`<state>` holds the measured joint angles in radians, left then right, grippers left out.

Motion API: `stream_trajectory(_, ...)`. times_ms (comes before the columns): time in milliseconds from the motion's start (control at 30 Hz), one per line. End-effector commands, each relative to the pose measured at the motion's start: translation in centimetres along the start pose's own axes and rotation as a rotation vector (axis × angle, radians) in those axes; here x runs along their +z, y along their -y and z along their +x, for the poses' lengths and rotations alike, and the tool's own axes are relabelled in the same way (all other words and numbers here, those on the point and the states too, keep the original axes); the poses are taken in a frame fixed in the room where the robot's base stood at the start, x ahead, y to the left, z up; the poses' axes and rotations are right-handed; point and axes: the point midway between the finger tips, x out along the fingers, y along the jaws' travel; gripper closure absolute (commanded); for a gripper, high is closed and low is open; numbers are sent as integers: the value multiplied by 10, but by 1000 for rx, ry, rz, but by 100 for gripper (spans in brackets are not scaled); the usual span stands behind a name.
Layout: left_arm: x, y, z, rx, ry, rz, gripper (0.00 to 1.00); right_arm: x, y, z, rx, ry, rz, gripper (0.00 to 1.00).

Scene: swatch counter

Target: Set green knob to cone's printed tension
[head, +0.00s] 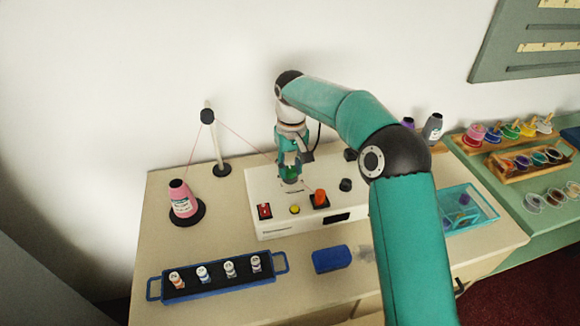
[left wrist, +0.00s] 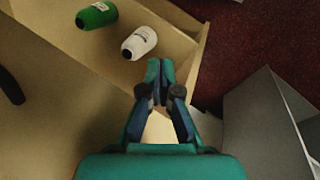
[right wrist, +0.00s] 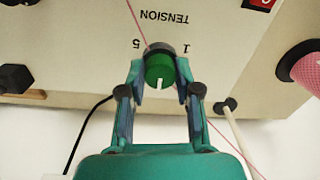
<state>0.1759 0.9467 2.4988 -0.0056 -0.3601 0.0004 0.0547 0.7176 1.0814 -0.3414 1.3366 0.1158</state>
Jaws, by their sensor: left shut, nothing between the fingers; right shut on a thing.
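The green knob (right wrist: 160,68) sits on the winder box's panel, by upside-down "TENSION" print with a 1 and a 5. Its white pointer line is toward the bottom of the right wrist view. My right gripper (right wrist: 158,75) is shut on the knob, a finger on each side; it shows in the head view (head: 289,168), mostly covering the knob. The pink cone (head: 180,197) stands on a black base left of the white winder box (head: 265,185); its printed label is too small to read. My left gripper (left wrist: 160,68) is shut and empty beside an open drawer.
The drawer (left wrist: 185,75) holds a green cone (left wrist: 97,15) and a white cone (left wrist: 139,43). A blue tray (head: 218,288) of small spools and a blue block (head: 331,259) lie in front. A thread stand (head: 218,145) carries pink thread over the box.

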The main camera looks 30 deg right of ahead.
Motion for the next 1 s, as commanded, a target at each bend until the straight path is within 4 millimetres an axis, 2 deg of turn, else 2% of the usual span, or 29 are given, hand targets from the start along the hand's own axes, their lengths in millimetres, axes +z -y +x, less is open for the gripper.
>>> stream_trajectory(267, 0, -2, -6, 0, 0, -1, 100, -1, 0, -1, -2, 1, -59, 100)
stream_trajectory(467, 0, -6, -16, 0, 0, -1, 100, -1, -1, -3, -2, 2, -175, 100)
stream_trajectory(1000, 0, -16, -44, 0, 0, -1, 100, -2, -2, -3, -1, 9, -665, 100)
